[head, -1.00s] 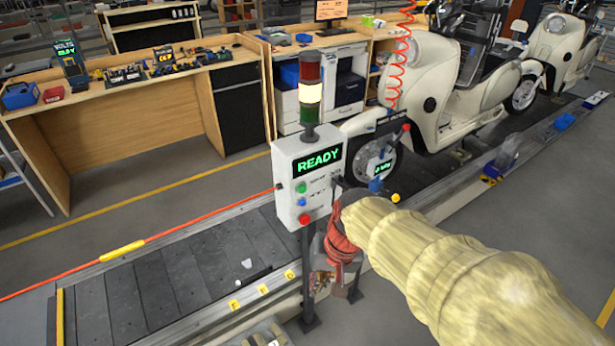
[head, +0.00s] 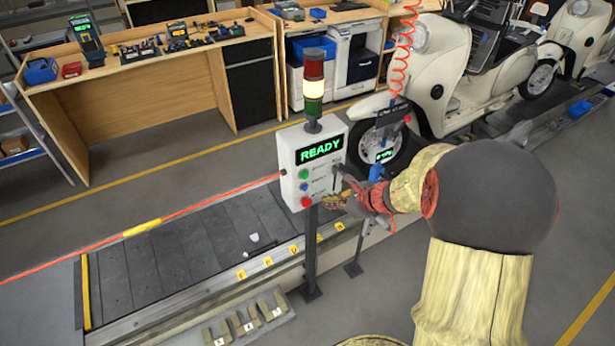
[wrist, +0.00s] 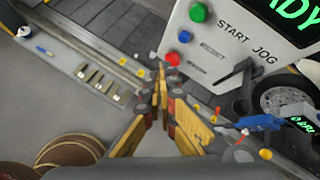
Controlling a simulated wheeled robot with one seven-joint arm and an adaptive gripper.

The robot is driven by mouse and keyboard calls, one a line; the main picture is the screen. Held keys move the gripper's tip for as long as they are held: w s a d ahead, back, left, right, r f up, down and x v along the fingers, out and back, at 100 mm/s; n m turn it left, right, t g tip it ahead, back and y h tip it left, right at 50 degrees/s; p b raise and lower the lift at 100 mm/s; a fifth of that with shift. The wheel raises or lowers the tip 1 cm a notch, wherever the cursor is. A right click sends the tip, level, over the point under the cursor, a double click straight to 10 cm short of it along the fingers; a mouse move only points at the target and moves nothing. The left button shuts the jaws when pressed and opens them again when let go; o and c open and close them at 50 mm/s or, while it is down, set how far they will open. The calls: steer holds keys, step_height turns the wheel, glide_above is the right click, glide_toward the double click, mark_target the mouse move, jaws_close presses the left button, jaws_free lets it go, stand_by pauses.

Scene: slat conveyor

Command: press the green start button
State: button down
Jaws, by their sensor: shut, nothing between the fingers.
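The green start button (head: 304,174) is the top one of three on the left of the white control box (head: 341,145), whose screen reads READY. In the wrist view the green button (wrist: 198,12) is at the top edge, beside the START JOG lettering. My gripper (head: 328,201) is in front of the box's lower right part, near the red button's height. In the wrist view my gripper (wrist: 160,86) is shut and empty, its tips below and left of the green button and apart from it.
A blue button (wrist: 185,36) and a red button (wrist: 173,58) sit below the green one. A black lever (wrist: 238,72) sticks out of the box's right part. The slat conveyor (head: 180,260) runs behind the box. A scooter (head: 425,75) stands behind, to the right.

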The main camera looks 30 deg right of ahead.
mark_target(305, 176)
stand_by(0.4)
steer(key=w, duration=0.8)
steer(key=shift+w+a, duration=0.2)
steer(key=shift+w, duration=0.2)
steer(key=shift+w, duration=0.1)
stand_by(1.1)
steer(key=shift+w, duration=0.3)
